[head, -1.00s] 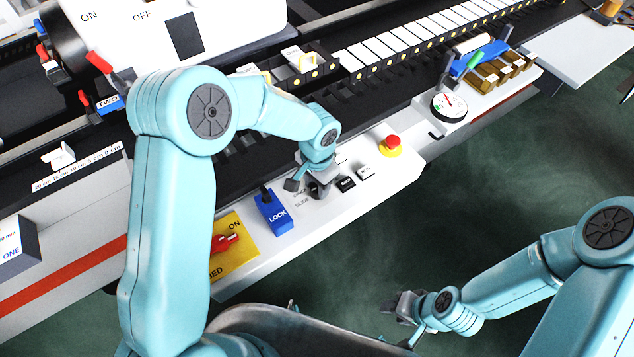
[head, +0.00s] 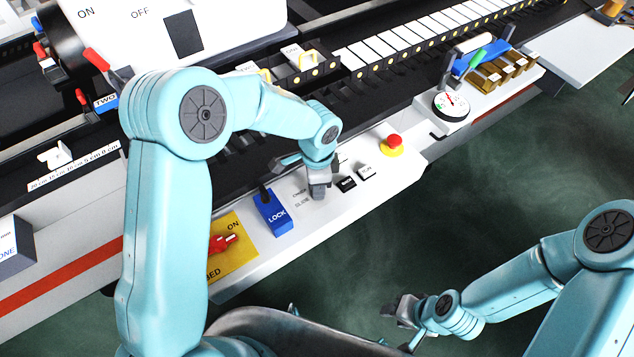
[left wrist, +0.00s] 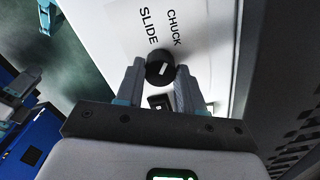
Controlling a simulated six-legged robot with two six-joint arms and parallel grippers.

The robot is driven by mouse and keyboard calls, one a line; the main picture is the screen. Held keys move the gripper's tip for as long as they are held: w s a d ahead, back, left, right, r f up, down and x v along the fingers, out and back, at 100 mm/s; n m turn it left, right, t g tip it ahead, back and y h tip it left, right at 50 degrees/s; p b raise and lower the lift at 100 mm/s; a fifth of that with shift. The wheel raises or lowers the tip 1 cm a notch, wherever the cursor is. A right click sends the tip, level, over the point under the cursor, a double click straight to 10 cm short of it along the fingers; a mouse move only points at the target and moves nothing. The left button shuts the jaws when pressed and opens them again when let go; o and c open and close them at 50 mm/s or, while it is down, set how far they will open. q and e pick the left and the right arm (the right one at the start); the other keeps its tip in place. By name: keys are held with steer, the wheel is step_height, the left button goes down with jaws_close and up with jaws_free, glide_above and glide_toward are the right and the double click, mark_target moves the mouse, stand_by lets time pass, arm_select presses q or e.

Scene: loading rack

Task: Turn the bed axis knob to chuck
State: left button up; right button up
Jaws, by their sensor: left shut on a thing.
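The bed axis knob (left wrist: 161,68) is round and black with a short white mark, which slants toward the upper right in the left wrist view. The printed words SLIDE (left wrist: 148,25) and CHUCK (left wrist: 174,28) stand above it there. My left gripper (left wrist: 160,84) has one finger on each side of the knob and is shut on it. In the head view my left gripper (head: 319,188) points down at the white panel (head: 300,222) and hides the knob. My right gripper (head: 401,309) hangs over the green floor, away from the panel; its finger gap is unclear.
Left of the knob are a blue LOCK switch (head: 273,212) and a red switch (head: 222,243) on a yellow plate.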

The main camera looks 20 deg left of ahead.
arm_select(q)
steer(key=shift+d+m, duration=0.1)
steer(key=shift+m, duration=0.3)
steer(key=o, duration=1)
steer(key=shift+o, duration=0.2)
step_height(320, 180, up, 16)
steer(key=shift+r+b, duration=0.15)
steer(key=shift+b, duration=0.2)
